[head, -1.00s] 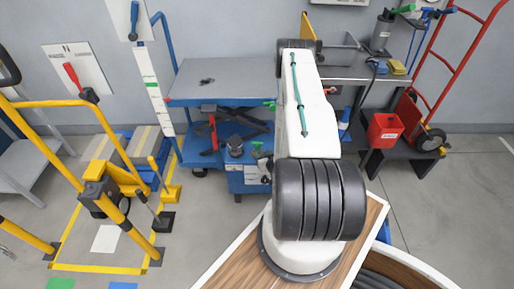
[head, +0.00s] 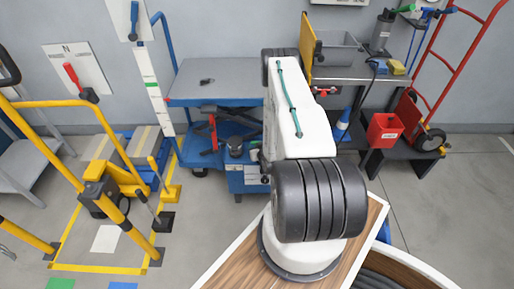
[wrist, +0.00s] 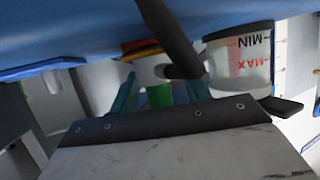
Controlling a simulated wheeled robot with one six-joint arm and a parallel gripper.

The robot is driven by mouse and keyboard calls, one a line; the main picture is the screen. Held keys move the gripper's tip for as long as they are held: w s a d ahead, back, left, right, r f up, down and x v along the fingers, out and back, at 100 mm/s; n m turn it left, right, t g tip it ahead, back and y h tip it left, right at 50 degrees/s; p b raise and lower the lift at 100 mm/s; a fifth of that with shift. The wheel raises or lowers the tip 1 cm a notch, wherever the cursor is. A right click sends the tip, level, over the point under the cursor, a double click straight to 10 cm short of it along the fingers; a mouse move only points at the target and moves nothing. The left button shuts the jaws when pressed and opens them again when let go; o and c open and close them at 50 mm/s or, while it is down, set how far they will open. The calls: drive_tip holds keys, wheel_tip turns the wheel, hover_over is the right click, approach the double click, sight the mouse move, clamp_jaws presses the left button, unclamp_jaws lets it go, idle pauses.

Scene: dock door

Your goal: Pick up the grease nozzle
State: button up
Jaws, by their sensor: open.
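I cannot tell for sure which thing is the grease nozzle. In the wrist view a dark rod (wrist: 172,32) with a bent end slants down across the picture, close in front of my gripper (wrist: 162,84). The gripper's teal fingers are apart. A green thing (wrist: 159,96) shows between them; I cannot tell whether it touches them. In the head view my arm hides the gripper.
A clear container (wrist: 240,62) marked MIN and MAX is right of the fingers in the wrist view. A blue surface (wrist: 90,28) fills the top left. In the head view, a dark bench (head: 350,72) with a grey bin and a red box (head: 384,131) stand right.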

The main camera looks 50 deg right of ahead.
clamp_jaws()
